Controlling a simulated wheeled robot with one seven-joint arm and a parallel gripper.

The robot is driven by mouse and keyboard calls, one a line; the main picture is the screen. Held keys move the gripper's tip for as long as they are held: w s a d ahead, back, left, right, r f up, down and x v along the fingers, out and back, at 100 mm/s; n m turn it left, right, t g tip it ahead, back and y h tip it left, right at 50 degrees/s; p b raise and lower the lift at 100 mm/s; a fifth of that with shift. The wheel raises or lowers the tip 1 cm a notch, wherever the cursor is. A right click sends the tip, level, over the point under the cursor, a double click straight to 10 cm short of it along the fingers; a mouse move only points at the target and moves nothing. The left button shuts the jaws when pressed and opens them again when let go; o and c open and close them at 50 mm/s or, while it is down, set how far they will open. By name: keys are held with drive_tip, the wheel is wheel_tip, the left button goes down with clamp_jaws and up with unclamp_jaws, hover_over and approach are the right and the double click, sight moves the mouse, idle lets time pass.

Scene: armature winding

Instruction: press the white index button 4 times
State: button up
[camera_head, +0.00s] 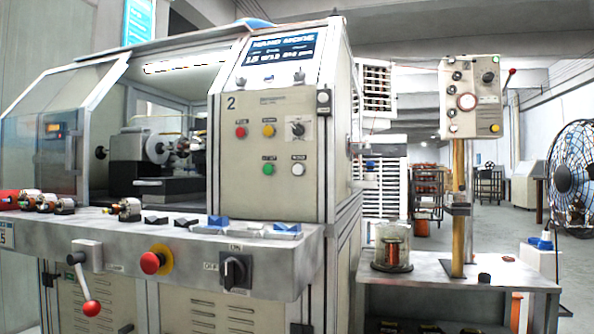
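The white index button (298,169) sits at the lower right of the beige control panel (262,115) on the winding machine. A small label is above it, too small to read for sure. A green button (268,170) is to its left. A red button (240,132), a yellow button (268,130) and a black rotary knob (297,129) sit in the row above. Nothing covers the white button. My gripper is not in view.
A shelf with several armatures (130,208) and blue blocks juts out below the panel. A red emergency button (150,263), a red-ball lever (91,307) and a black switch (234,272) are on its front. A side bench (440,272) holds a glass jar (392,247) and a post-mounted box.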

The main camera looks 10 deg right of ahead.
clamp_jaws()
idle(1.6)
